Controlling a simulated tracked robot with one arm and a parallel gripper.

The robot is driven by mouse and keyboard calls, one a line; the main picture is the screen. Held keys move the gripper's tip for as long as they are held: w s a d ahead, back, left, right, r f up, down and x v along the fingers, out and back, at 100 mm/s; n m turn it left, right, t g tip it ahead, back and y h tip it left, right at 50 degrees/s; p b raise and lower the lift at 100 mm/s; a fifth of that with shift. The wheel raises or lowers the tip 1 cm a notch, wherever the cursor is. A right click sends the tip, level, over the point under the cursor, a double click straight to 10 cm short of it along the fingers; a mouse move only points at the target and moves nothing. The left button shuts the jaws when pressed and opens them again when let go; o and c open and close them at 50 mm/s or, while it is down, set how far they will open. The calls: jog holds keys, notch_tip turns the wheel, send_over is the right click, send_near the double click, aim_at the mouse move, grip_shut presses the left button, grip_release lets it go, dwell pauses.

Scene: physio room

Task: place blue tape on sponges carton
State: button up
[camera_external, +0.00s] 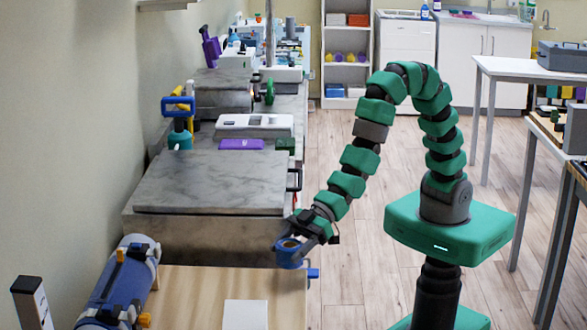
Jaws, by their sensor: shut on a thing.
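The blue tape (288,257) is a small blue roll with a brownish middle. My gripper (296,238) is shut on it and holds it by its upper right side, near the back right corner of the wooden table. The tape appears to be above the table edge; the exact gap cannot be told. I cannot surely pick out the sponges carton. A plain white, square-topped thing (245,314) sits at the front of the wooden table, cut off by the picture's lower edge, with no label visible.
The wooden table (197,290) is bare around the white thing. A blue cylindrical device (122,280) lies at its left. A grey marble-topped block (212,182) stands behind. A blue clamp-like part (313,274) sticks out at the table's right edge. Open floor lies right.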

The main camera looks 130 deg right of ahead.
jog(key=w+a+r+n+y, duration=0.1)
jog(key=w+a+r, duration=0.5)
jog(key=w+a, duration=0.1)
notch_tip(320, 180, up, 3)
jog(key=n+y+p, duration=0.2)
send_over(245, 316)
jog(key=s, duration=0.1)
jog(key=shift+s+d, duration=0.2)
jog(key=shift+w+a+f, duration=0.15)
jog(key=shift+w, duration=0.55)
jog(key=shift+f, duration=0.2)
jog(key=shift+f+b, duration=0.75)
jog(key=shift+f, duration=0.85)
jog(key=shift+f, duration=0.1)
jog(key=o, duration=1)
